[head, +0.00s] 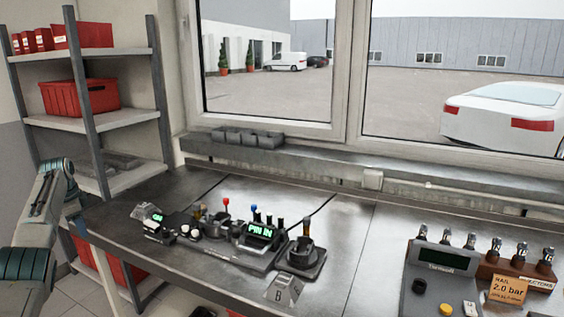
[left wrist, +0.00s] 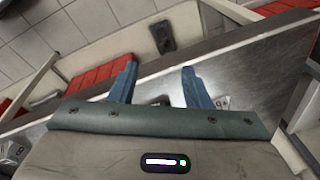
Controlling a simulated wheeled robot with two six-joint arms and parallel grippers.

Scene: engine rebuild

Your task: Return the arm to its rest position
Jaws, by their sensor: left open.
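My left arm (head: 40,212) is bent at the left edge of the head view, beside the left end of the workbench (head: 345,270). My left gripper (left wrist: 157,68) shows in the left wrist view with its two blue fingers spread apart and nothing between them. In the head view the left gripper (head: 76,208) is small and partly hidden by the arm, clear of the things on the bench. My right arm and gripper are not in view.
A shelf rack (head: 88,118) with red bins (head: 80,96) stands behind my left arm. The bench holds a fixture with a "PIN IN" display (head: 259,233), a round holder (head: 302,256), a grey display unit (head: 440,275) and an injector rack (head: 520,272). Its middle right is bare.

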